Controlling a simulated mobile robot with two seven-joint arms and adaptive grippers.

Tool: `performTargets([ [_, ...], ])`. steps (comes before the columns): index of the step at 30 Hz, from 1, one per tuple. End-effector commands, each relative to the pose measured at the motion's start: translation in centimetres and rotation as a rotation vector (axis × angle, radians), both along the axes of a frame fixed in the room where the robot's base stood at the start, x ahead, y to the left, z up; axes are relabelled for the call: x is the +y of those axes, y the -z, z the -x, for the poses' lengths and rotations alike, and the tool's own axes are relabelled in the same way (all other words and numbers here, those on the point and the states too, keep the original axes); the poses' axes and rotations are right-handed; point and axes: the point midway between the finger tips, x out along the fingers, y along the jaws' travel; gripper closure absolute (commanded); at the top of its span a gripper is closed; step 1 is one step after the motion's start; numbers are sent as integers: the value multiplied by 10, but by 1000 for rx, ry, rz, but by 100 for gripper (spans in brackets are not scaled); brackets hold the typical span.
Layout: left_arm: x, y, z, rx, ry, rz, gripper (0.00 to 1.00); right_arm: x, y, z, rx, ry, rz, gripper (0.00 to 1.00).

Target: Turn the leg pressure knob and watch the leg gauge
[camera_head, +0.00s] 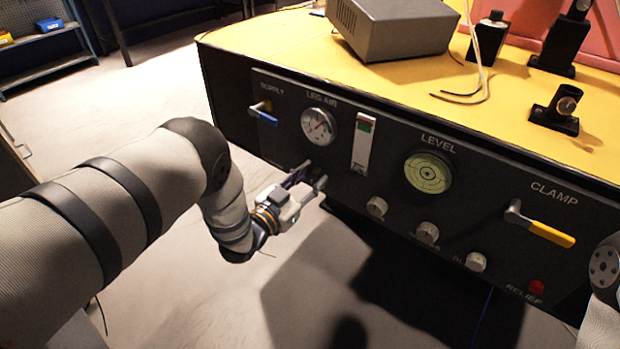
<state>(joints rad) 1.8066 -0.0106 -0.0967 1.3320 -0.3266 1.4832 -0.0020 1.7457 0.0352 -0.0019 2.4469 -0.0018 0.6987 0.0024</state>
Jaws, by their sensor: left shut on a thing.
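The leg gauge (318,126) is a round white dial under the label LEG AIR on the dark front panel (385,150). Its needle is too small to read surely. My left gripper (309,177) reaches the panel just below this gauge. Its fingers are shut on the leg pressure knob, which they mostly hide. How far the knob is turned cannot be seen. Part of my right arm shows at the right edge; its gripper is out of view.
The panel also carries a blue-handled supply valve (263,113), a red-green indicator (363,141), a green level (428,173), several grey knobs (427,233), a yellow-handled clamp lever (542,226) and a red relief button (536,287). A grey box (392,27) stands on the yellow top.

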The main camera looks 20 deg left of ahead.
Motion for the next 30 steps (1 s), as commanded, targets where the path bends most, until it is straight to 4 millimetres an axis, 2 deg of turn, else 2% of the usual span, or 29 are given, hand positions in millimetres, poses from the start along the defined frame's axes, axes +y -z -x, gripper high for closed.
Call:
performTargets([
  [15,1,0,0,-110,0,-307,97,0,-3,-3,-9,1,0,100],
  [30,1,0,0,-139,1,-387,97,0,-3,-3,-10,1,0,100],
])
